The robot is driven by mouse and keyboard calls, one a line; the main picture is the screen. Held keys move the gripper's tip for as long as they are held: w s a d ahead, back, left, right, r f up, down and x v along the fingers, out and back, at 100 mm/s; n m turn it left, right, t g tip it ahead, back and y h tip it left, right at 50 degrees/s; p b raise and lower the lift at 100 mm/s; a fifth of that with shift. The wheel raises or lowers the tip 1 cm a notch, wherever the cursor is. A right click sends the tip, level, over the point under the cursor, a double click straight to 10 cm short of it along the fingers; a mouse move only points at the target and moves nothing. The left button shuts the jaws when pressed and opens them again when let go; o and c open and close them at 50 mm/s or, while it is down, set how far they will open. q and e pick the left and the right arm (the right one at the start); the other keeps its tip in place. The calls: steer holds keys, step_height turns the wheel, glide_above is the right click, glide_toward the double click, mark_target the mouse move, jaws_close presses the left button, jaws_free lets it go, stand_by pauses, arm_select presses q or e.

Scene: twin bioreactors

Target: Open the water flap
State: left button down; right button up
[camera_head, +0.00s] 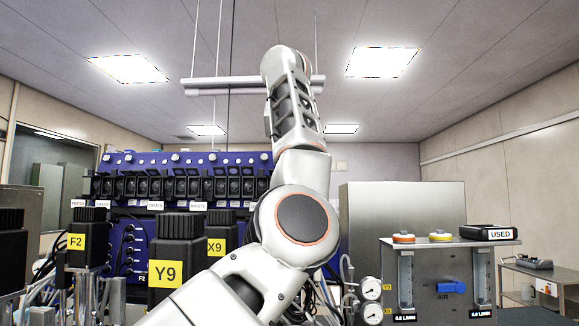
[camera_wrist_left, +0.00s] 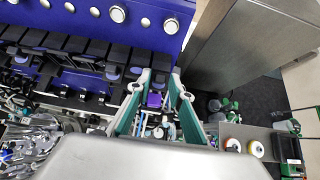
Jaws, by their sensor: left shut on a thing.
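A row of black flap-fronted pump units (camera_head: 180,185) runs along the blue panel (camera_head: 230,160); the label marking the water flap cannot be read here. My left arm rises in front of the row and hides its right part. The left gripper itself is hidden in the head view. In the left wrist view my left gripper (camera_wrist_left: 160,77) has its two green-grey fingers either side of a small black part (camera_wrist_left: 160,84) at the row's right end, shut on it. A purple piece (camera_wrist_left: 154,100) shows just below. Whether this flap is raised cannot be told. My right gripper is out of view.
A steel cabinet (camera_head: 400,210) is right of the row. A gas panel with a blue AIR valve (camera_head: 450,287) and a black USED box (camera_head: 488,232) stand farther right.

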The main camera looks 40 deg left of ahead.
arm_select(q)
steer(key=c, duration=2.1)
jaws_free()
steer(key=shift+v, duration=3.8)
